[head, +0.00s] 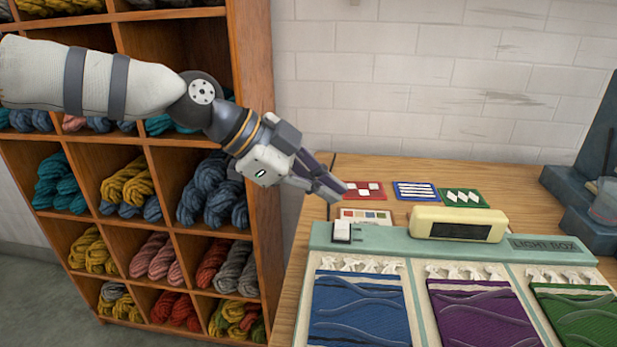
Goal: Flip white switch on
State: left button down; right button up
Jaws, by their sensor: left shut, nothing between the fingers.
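The white switch (342,231) is a small rocker on a dark-edged base at the left end of the pale green light box (384,241). Its exact tilt is too small to tell. My left gripper (338,192) comes in from the left and is shut and empty. Its fingertips are above and behind the switch in the picture, apart from it, near the coloured cards. My right gripper is not in view.
A cream bar with a dark window (458,225) sits on the light box, right of the switch. Blue (358,308), purple (482,312) and green woven swatches lie in front. Patterned cards (415,191) lie behind. A wooden shelf of skeins (258,120) stands left.

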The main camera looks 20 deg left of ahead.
aim_at(347, 224)
pick_arm(q)
jog(key=f, duration=0.1)
jog(key=w+d+f, duration=0.1)
jog(key=f, duration=0.1)
jog(key=w+f, duration=0.1)
jog(key=f, duration=0.1)
jog(key=shift+w+d+b, duration=0.1)
jog(key=shift+d+b, duration=0.2)
jog(key=shift+w+f, duration=0.15)
jog(key=shift+f, duration=0.2)
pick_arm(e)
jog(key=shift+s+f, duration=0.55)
pick_arm(q)
jog(key=shift+w+a+f+n+g+b, duration=0.15)
jog(key=shift+w+f+n+g+b, duration=0.4)
jog(key=shift+f+g+b, duration=0.3)
jog(key=shift+s+r, duration=0.2)
jog(key=shift+r, duration=0.15)
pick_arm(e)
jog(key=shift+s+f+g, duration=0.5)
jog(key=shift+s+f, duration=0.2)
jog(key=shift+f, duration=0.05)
pick_arm(q)
jog(key=shift+s, duration=0.1)
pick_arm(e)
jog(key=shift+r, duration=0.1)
